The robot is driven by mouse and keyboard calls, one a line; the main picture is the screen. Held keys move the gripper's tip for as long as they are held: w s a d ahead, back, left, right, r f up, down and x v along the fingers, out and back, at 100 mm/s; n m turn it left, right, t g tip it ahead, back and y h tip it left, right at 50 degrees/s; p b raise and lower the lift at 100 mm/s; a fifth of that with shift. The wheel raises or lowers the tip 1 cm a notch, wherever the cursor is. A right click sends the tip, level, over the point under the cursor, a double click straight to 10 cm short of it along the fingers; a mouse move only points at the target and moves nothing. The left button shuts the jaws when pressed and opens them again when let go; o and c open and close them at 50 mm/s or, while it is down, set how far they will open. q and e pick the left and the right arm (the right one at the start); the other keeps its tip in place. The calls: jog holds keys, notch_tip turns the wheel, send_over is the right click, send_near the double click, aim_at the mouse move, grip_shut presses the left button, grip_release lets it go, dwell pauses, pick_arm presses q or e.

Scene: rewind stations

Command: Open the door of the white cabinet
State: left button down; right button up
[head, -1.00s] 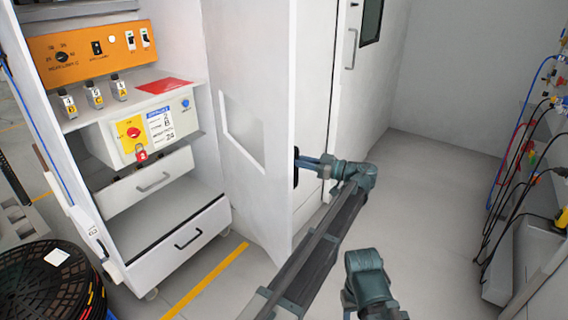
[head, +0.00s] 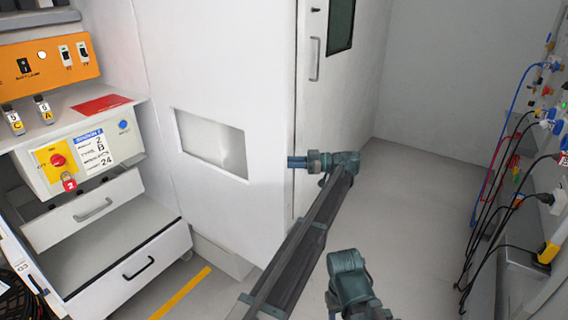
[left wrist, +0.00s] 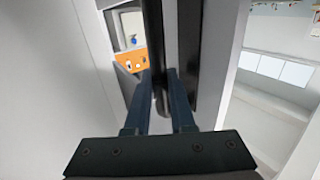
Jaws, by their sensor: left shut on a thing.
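The white cabinet (head: 128,205) stands at the left in the head view, its front open on shelves and drawers. Its door (head: 225,215) stands swung out to the right, with a rectangular pocket on the face toward me. My left gripper (head: 292,162) is at the door's free edge. In the left wrist view its two fingers (left wrist: 163,95) are shut on a dark vertical bar, the door handle (left wrist: 153,40). In the head view the handle is hidden behind the door. My right gripper is not in view.
An orange switch panel (head: 45,62) and a control box with a red knob (head: 85,158) are inside the cabinet. Another white door with a window and handle (head: 314,60) is behind. Cables (head: 500,185) hang at the right. Grey floor (head: 430,220) between is clear.

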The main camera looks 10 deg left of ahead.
pick_arm(q)
jog(key=shift+w+a, duration=0.15)
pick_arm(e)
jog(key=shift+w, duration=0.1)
pick_arm(q)
jog(key=c, duration=0.8)
grip_release()
jog(key=shift+a, duration=0.1)
jog(key=shift+o, duration=0.2)
jog(key=shift+d, duration=0.2)
